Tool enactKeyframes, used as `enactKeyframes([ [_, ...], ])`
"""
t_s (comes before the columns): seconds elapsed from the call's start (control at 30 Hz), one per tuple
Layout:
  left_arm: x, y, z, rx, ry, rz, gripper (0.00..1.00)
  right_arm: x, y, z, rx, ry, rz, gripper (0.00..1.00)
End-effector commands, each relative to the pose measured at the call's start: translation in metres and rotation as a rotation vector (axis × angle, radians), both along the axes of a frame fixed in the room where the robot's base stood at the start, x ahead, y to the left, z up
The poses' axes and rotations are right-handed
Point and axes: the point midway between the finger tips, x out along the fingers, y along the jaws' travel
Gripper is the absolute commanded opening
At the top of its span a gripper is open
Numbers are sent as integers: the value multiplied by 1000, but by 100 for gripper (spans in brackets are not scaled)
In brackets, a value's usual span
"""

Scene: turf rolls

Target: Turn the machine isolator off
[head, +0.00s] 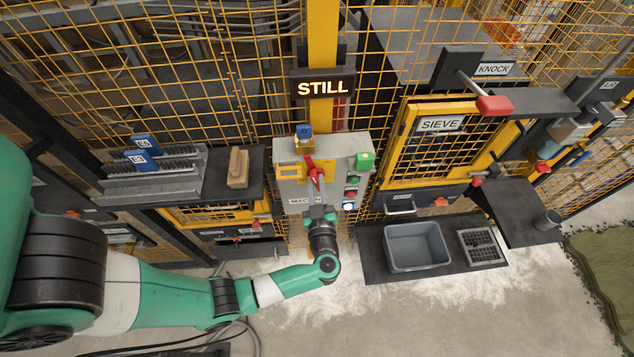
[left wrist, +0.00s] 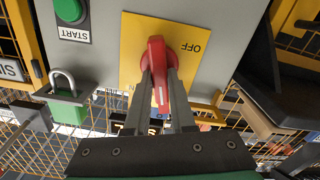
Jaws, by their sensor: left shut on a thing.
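The machine isolator has a red handle (head: 312,166) on a yellow plate (head: 290,172), on the front of a grey control box (head: 327,149). My left gripper (head: 317,186) is at the handle. In the left wrist view, its two fingers are shut on either side of the red handle (left wrist: 157,60). That view is upside down, and the yellow plate (left wrist: 198,75) reads OFF at its right. Another marking beside the fingers is mostly hidden. The handle lies between these markings, nearly in line with the fingers. My right gripper is not in view.
A lit sign (head: 323,87) above the box reads STILL. A green padlock (left wrist: 68,108) hangs by the box, and a green START button (left wrist: 70,10) is close to the handle. A wooden-handled brush (head: 238,168) lies left. A grey tub (head: 416,247) stands right, below the sieve door (head: 437,140).

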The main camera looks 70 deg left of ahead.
Motion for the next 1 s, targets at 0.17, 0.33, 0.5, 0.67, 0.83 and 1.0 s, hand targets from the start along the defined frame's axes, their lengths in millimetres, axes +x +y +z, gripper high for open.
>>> enactKeyframes([
  [0.17,-1,0,0,-45,-160,1,0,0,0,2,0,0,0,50],
  [0.33,-2,1,-1,-90,-315,1,0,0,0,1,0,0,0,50],
  [0.5,-3,1,-2,-136,-471,1,0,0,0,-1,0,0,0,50],
  [0.67,-4,1,-3,-179,-618,1,0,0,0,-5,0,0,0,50],
  [0.83,-5,1,-5,-223,-772,0,0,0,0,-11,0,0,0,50],
  [1.0,-5,2,-6,-267,-923,0,0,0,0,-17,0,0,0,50],
])
